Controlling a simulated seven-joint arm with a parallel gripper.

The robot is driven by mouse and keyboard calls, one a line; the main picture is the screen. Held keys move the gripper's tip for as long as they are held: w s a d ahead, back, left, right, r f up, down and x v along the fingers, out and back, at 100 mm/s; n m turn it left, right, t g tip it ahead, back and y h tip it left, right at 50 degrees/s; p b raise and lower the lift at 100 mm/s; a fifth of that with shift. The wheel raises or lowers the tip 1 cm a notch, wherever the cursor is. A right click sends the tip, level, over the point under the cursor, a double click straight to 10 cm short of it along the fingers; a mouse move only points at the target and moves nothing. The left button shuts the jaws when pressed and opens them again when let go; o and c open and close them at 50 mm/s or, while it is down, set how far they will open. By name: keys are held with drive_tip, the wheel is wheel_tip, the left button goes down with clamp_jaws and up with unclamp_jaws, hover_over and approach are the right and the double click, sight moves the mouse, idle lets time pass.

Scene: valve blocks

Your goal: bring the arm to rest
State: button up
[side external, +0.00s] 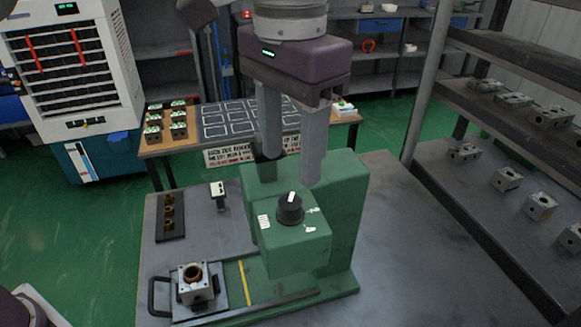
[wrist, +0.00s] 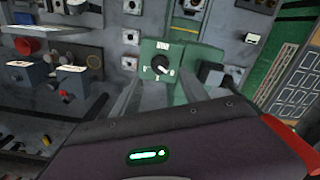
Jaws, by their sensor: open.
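My gripper (side external: 290,170) is open, its two grey fingers pointing down with a wide gap and nothing between them. In the side view it hangs over the green machine (side external: 345,215), and the fingertips overlap the machine's upper part. A black knob with a white pointer (side external: 290,208) sits on the machine's front box, apart from the fingers. In the wrist view the knob (wrist: 160,65) shows beyond the gap between the fingers. A grey valve block with a brown ring in its bore (side external: 194,283) sits on a handled slide plate (side external: 226,290) at front left.
A dark tray (side external: 171,229) with brass bushings and a small white-topped stand (side external: 218,196) lie left of the machine. A marked table (side external: 190,146) with several green-topped blocks stands behind. A shelf with valve blocks (side external: 508,180) is at right. The right bench surface (side external: 410,270) is clear.

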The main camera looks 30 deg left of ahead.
idle(0.3)
drive_tip(key=s+a+r+n+t+h, duration=0.1)
drive_tip(key=s+a+r, duration=0.1)
drive_tip(key=a, duration=0.5)
drive_tip(key=s+a+r+n+t, duration=0.1)
drive_tip(key=s+a+r, duration=0.1)
drive_tip(key=a, duration=0.4)
drive_tip(key=s+a+f+n+t, duration=0.1)
drive_tip(key=s+a+f, duration=0.3)
drive_tip(key=s+a, duration=0.1)
drive_tip(key=s+a+f+n+t+y, duration=0.1)
drive_tip(key=s+a+f+t, duration=0.1)
drive_tip(key=s+a+f, duration=0.3)
drive_tip(key=s+a, duration=0.1)
drive_tip(key=s, duration=0.2)
drive_tip(key=shift+s+a+n+t, duration=0.2)
drive_tip(key=shift+s+n+t, duration=0.05)
drive_tip(key=shift+n+t, duration=0.05)
